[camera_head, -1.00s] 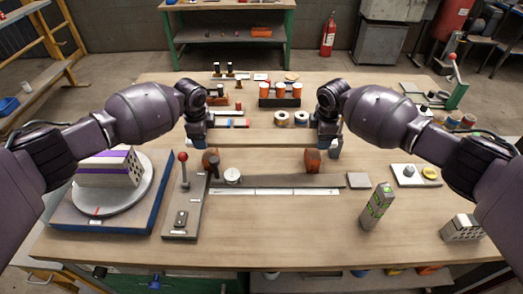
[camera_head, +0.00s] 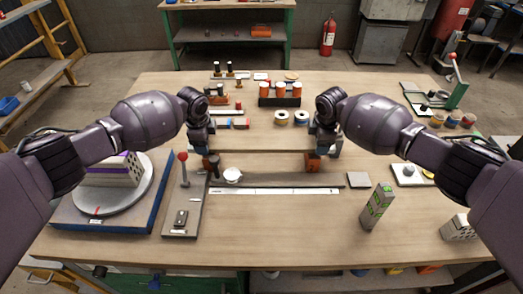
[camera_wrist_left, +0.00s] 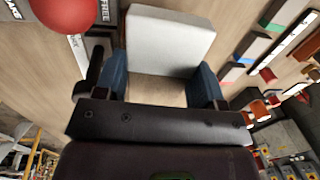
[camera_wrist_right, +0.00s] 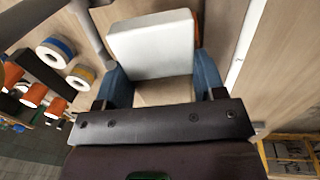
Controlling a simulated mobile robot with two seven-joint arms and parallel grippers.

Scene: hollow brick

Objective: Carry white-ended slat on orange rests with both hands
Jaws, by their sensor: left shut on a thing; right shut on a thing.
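The slat (camera_head: 262,150) spans level between my two grippers, over the orange rests. In the wrist views its white ends (camera_wrist_left: 168,40) (camera_wrist_right: 150,45) show, with bare wood between the fingers. My left gripper (camera_head: 203,143) is shut on the slat's left end, its blue fingers on either side. My right gripper (camera_head: 323,145) is shut on the right end in the same way. The right orange rest (camera_head: 313,164) shows just below the slat; the left rest (camera_head: 211,161) is partly hidden by my gripper. I cannot tell whether the slat touches the rests.
A red-knobbed lever (camera_head: 183,158) stands close left of the left rest. A white strip (camera_head: 275,191) lies in front of the rests. Tape rolls (camera_head: 301,117) and a black holder with orange-topped items (camera_head: 280,99) stand behind. A grey block with green marks (camera_head: 377,207) stands at front right.

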